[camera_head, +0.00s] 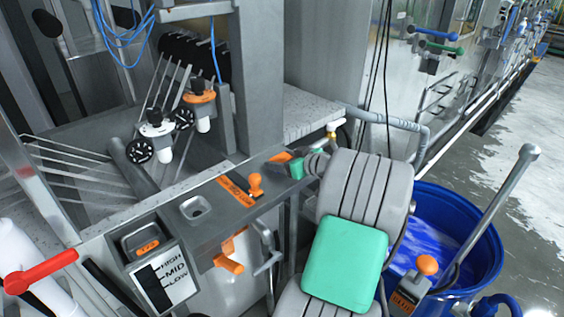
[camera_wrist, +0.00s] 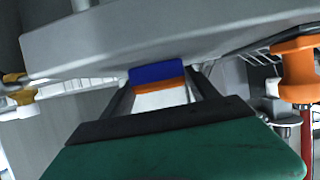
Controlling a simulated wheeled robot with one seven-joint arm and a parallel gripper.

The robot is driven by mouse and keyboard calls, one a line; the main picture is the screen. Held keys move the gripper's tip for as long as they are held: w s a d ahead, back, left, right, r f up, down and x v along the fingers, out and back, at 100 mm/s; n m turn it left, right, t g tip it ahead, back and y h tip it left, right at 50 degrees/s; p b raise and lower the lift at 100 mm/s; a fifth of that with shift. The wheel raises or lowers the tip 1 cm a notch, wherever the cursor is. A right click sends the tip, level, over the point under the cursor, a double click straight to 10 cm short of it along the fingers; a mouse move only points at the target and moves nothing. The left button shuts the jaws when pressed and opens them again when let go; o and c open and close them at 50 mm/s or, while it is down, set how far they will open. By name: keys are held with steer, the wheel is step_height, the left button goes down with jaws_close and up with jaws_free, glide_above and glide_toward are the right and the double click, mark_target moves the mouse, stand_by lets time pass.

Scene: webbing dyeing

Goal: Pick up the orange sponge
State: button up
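A small orange piece (camera_head: 279,157), likely the orange sponge, shows at the back right end of the grey console, right at my gripper. My gripper (camera_head: 289,163), with its green hand, reaches in from the right there. In the wrist view, my gripper's dark fingers (camera_wrist: 162,86) stand apart. A block with a blue upper band and an orange strip (camera_wrist: 158,88) shows between their tips. I cannot tell whether the fingers touch it. A pale area lies below the strip.
The grey console (camera_head: 217,212) carries an orange knob (camera_head: 255,186) and a level panel (camera_head: 163,284). Gauges (camera_head: 155,140) stand behind it. A blue barrel (camera_head: 478,262) stands at the right. In the wrist view, a grey surface (camera_wrist: 200,30) spans the top and an orange fitting (camera_wrist: 297,72) stands right.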

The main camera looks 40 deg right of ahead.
steer(key=c, duration=1.1)
steer(key=shift+r, duration=0.1)
